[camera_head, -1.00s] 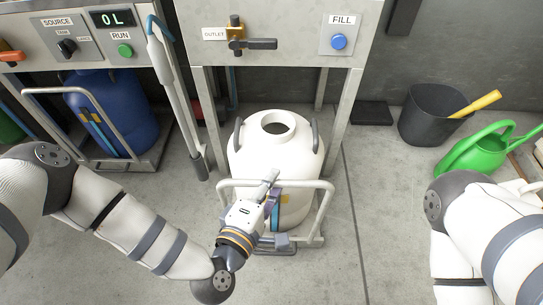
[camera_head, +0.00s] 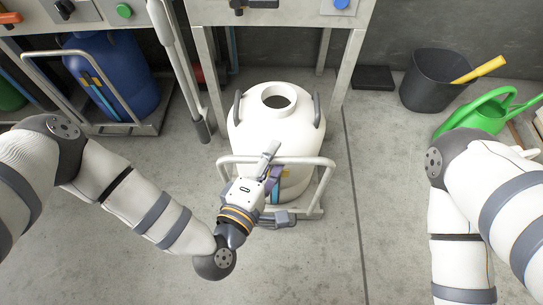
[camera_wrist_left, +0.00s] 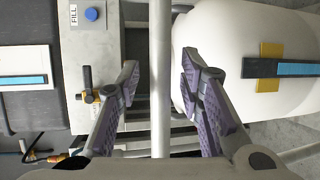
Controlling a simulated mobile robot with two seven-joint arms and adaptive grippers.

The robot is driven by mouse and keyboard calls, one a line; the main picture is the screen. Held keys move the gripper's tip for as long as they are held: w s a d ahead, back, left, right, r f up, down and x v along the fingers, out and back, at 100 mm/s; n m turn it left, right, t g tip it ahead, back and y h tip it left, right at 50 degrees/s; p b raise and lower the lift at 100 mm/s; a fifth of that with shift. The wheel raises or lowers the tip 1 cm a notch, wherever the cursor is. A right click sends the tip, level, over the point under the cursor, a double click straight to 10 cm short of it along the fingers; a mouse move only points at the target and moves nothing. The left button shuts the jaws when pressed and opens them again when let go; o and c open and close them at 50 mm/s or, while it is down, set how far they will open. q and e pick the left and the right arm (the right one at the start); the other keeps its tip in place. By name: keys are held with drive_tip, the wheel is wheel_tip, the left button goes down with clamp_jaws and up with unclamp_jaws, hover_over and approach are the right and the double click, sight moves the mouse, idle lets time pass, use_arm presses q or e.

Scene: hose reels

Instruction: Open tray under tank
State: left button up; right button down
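The white tank (camera_head: 278,122) stands on a wheeled-looking tray (camera_head: 312,212) under the metal stand, with a grey tube handle (camera_head: 310,160) across its front. My left gripper (camera_head: 271,165) is at this handle, in front of the tank. In the left wrist view, the handle bar (camera_wrist_left: 161,130) runs between the two purple-padded fingers of my left gripper (camera_wrist_left: 160,65). The fingers are apart, with gaps to the bar on both sides. The tank (camera_wrist_left: 225,50) is close to one finger. My right arm shows at the right, but its gripper is out of view.
A blue tank (camera_head: 120,75) stands in a similar tray at the left, near a grey leaning pole (camera_head: 180,70). A black bucket (camera_head: 430,82) and green watering can (camera_head: 490,115) are at the right. The floor (camera_head: 370,230) before the tray is clear.

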use_arm(q)
drive_tip(key=v, duration=1.2)
